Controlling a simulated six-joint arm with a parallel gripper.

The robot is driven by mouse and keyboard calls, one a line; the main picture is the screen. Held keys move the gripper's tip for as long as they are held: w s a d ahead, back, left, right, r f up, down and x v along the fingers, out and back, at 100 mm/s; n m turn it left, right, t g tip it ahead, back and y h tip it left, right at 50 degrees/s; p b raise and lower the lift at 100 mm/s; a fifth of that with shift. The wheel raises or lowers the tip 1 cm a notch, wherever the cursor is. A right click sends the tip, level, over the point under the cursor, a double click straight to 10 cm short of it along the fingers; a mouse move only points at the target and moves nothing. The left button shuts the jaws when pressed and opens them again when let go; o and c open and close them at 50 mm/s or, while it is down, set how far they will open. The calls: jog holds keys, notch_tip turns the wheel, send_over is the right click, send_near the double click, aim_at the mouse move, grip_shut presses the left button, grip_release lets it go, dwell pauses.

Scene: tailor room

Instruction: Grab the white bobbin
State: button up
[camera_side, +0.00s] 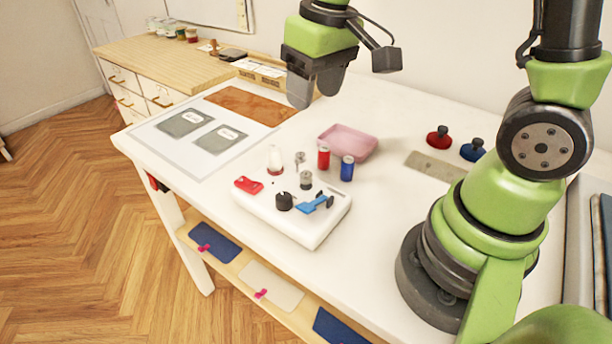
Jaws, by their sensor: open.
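The white bobbin (274,158) stands upright near the back left of a white block (298,232) on the table. It looks white with a reddish base. My gripper (303,92) is up in the air above and behind the block, pointing down. It is open and nothing shows between its fingers. It is well apart from the bobbin.
Near the bobbin are a red spool (323,158), a blue spool (347,169), metal bobbins (306,180), a red piece (248,185), a black knob (284,201) and a blue clip (314,204). A pink tray (348,142) lies behind. The table's left part holds a mat (190,152).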

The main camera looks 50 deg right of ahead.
jog(key=n+g, duration=0.1)
jog(key=g, duration=0.1)
send_over(304, 173)
notch_tip(304, 173, down, 6)
jog(key=f, duration=0.1)
notch_tip(304, 173, down, 9)
jog(key=shift+f, duration=0.2)
jog(key=shift+c, duration=0.5)
jog(key=c, duration=0.9)
